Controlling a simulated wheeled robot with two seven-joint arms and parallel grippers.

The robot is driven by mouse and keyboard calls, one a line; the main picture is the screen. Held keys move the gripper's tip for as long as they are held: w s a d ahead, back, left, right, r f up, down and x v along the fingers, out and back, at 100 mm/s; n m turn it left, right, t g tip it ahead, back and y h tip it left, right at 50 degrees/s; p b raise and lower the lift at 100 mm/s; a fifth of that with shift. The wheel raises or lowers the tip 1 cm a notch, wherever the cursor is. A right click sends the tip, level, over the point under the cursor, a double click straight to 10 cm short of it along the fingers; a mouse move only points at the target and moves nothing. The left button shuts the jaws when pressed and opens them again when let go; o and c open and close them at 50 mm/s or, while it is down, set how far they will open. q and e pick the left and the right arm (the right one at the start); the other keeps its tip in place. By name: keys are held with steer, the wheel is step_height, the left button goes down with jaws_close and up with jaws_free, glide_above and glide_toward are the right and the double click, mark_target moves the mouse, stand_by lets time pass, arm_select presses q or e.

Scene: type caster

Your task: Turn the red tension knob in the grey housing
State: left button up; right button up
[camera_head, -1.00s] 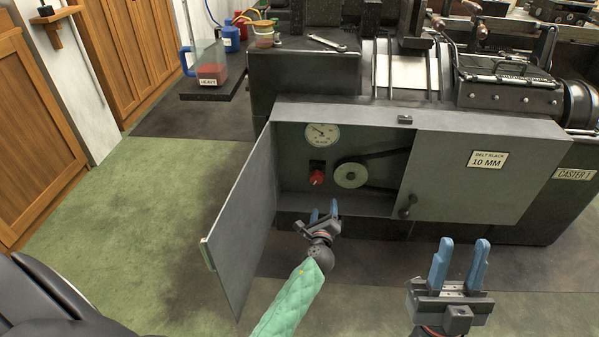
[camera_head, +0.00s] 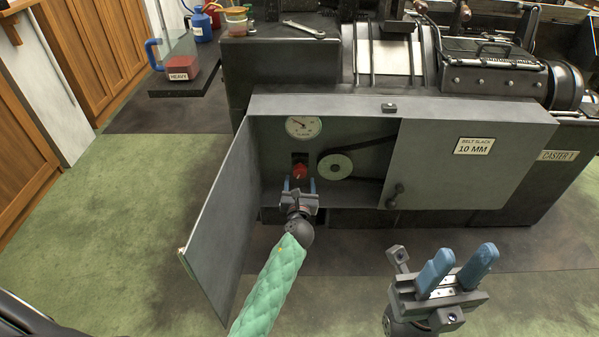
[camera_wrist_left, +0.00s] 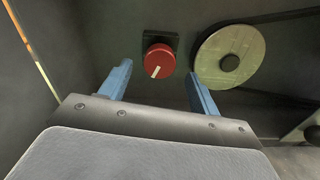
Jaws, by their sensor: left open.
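The red tension knob (camera_head: 300,171) sits on a dark plate at the back of the open grey housing (camera_head: 225,200). In the left wrist view the knob (camera_wrist_left: 159,62) shows a white pointer line slanting toward its lower left. My left gripper (camera_head: 299,186) is open at the mouth of the housing, just below and in front of the knob. In the left wrist view its blue fingers (camera_wrist_left: 160,85) stand apart, with the knob beyond them and between them, apparently not touched. My right gripper (camera_head: 456,268) is in front of the machine, its blue fingers apart and empty.
A pale pulley (camera_head: 335,167) with a dark belt is right of the knob. A round gauge (camera_head: 303,127) is above it. The housing door (camera_head: 215,225) stands open on the left. A panel labelled "BELT SLACK 10 MM" (camera_head: 474,146) covers the right part.

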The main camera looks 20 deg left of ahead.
mark_target(300, 174)
arm_select(q)
steer(key=shift+b+x, duration=0.5)
steer(key=shift+x, duration=2.45)
steer(key=shift+f, duration=0.1)
steer(key=shift+c, duration=0.2)
steer(key=c, duration=0.9)
